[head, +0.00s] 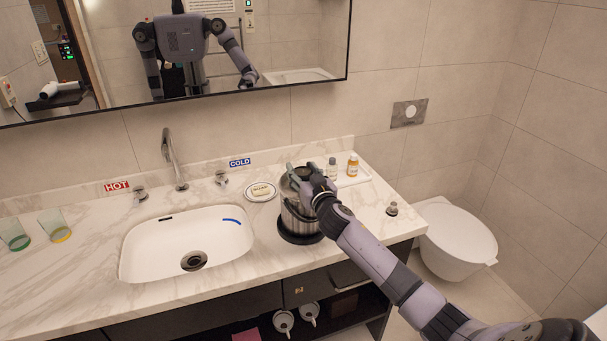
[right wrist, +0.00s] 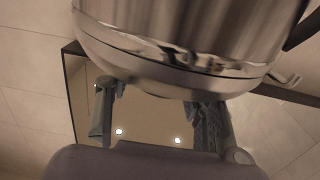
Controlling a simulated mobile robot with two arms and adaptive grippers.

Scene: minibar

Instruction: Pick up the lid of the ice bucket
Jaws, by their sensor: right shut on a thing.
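The shiny metal ice bucket (head: 290,213) stands upright on a round black base (head: 293,237) on the counter, right of the sink. Its lid (head: 287,186) is at the bucket's top, partly hidden by my gripper. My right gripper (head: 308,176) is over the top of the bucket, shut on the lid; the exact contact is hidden. In the right wrist view, the bright metal side (right wrist: 200,25) fills the top, with the gripper's fingers (right wrist: 155,105) below it. I cannot tell whether there is a gap between lid and bucket. My left gripper is not in view.
A soap dish (head: 262,191) lies left of the bucket. A tray with small bottles (head: 352,165) is behind on the right. A small dark stopper (head: 392,209) stands near the right edge. The sink (head: 150,250) and two glasses (head: 54,225) are left. A toilet (head: 455,240) is at right.

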